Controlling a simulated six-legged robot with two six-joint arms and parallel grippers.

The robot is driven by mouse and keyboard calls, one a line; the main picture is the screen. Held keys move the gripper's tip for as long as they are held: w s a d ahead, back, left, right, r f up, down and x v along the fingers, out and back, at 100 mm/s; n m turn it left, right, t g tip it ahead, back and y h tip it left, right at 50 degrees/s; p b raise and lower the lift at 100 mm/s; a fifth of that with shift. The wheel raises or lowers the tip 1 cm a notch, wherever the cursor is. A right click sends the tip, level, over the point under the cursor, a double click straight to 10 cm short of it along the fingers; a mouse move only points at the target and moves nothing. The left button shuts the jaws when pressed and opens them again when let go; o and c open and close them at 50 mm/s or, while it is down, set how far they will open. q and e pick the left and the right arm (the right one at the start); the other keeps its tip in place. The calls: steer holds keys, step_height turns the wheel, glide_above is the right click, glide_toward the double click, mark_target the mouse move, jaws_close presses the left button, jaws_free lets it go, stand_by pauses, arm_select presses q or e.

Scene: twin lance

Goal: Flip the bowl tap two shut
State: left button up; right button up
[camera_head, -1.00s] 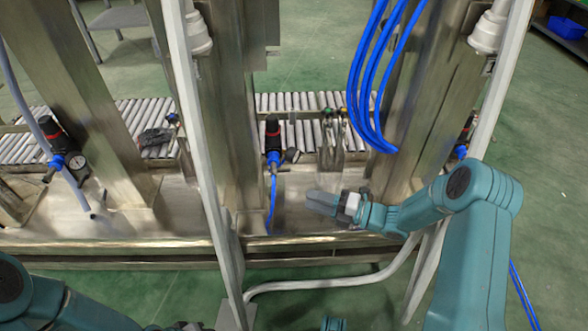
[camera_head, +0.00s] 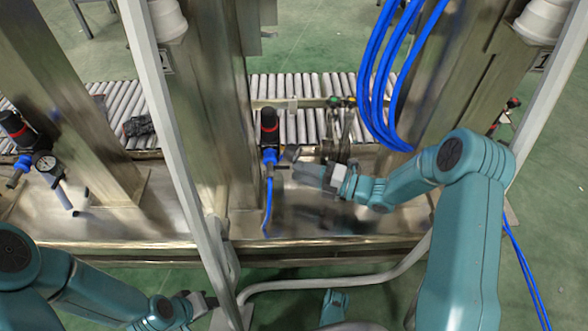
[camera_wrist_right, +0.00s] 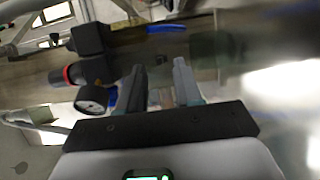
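A regulator with a black body, red band and blue lower fitting (camera_head: 269,135) stands at the middle of the steel frame. Its blue fitting with a hose is the tap-like part; I cannot tell which tap is number two. My right gripper (camera_head: 300,172) is just right of and below this fitting, apart from it. In the right wrist view its two fingers (camera_wrist_right: 158,82) are parted with nothing between them. There the regulator (camera_wrist_right: 88,68) and its gauge (camera_wrist_right: 91,99) lie left of the fingers. My left gripper (camera_head: 205,301) is low in the head view, by the pale post, its fingers unclear.
Another regulator (camera_head: 17,132) with a gauge and blue fitting is at the left. Pale upright posts (camera_head: 165,120) and steel columns (camera_head: 205,90) stand close by. Blue hoses (camera_head: 380,80) hang right of centre. A roller conveyor (camera_head: 300,90) runs behind.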

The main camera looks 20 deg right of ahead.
steer(key=shift+x, duration=0.75)
steer(key=shift+w+a, duration=0.35)
steer(key=shift+a, duration=0.15)
steer(key=shift+r, duration=0.1)
jaws_close()
